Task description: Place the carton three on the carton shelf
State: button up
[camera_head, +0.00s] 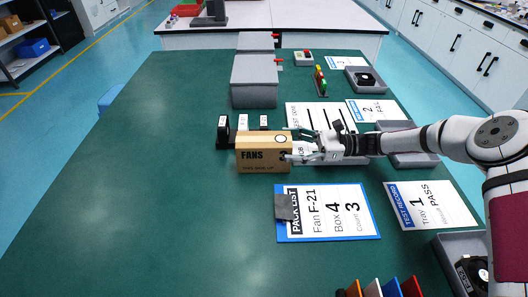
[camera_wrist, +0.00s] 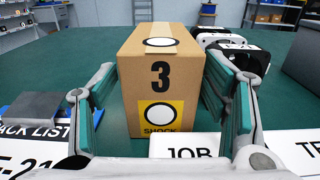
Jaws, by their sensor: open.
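Carton three (camera_head: 262,155) is a brown box marked FANS, standing upright on the green table. In the wrist view its near face (camera_wrist: 160,75) shows a black 3 and a yellow SHOCK label with a white disc. My gripper (camera_head: 290,145) is at the carton's right end. In the wrist view its two green-padded fingers (camera_wrist: 160,97) are open, one on each side of the carton; a gap shows at the left, and contact at the right cannot be told. I cannot tell for sure which shelf is the carton shelf; a rack (camera_head: 30,48) with blue bins stands at the far left.
A pack list clipboard (camera_head: 328,212) lies in front of the carton. A grey tester (camera_head: 255,82) stands farther back. Trays and record sheets (camera_head: 432,205) line the right side. The table's left half is clear.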

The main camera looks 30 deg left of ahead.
aim_at(272, 145)
jog(key=shift+x, duration=2.65)
jog(key=c, duration=1.3)
jog(key=shift+r, duration=0.1)
jog(key=shift+c, duration=0.7)
jog(key=shift+r, duration=0.15)
